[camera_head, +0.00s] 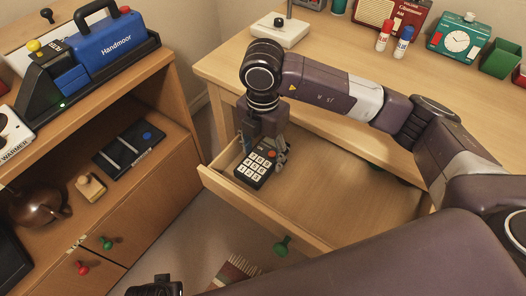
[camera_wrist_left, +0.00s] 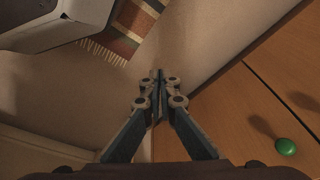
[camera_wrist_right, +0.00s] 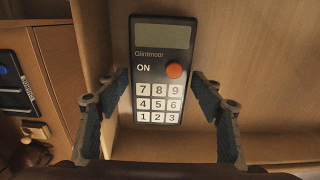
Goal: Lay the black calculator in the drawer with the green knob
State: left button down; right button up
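The black calculator (camera_head: 255,168) with an orange button and white keys is inside the pulled-out desk drawer (camera_head: 330,205), at its left end. The drawer has a green knob (camera_head: 282,246) on its front. My right gripper (camera_head: 262,150) is over the calculator. In the right wrist view, the fingers of my right gripper (camera_wrist_right: 160,95) are spread on both sides of the calculator (camera_wrist_right: 148,73), with gaps between. Whether the calculator lies fully flat is hard to tell. My left gripper (camera_wrist_left: 160,76) is shut and empty, away from the drawer, above the floor.
The wooden cabinet (camera_head: 165,90) at the left has doors with a green knob (camera_head: 106,243) and a red knob (camera_head: 83,268). A blue toolbox-like device (camera_head: 110,45) stands on it. The desk holds a white stand (camera_head: 281,32), markers (camera_head: 383,40), a radio and a clock. The drawer's right part is clear.

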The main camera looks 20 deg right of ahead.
aim_at(263, 156)
jog(key=shift+r, duration=0.2)
pick_arm(q)
notch_tip(263, 156, down, 6)
jog(key=s+p, duration=0.1)
jog(key=s, duration=0.1)
jog(key=shift+s+a+p, duration=0.2)
jog(key=shift+s+p, duration=0.2)
pick_arm(e)
notch_tip(263, 156, up, 12)
pick_arm(q)
jog(key=shift+r, duration=0.15)
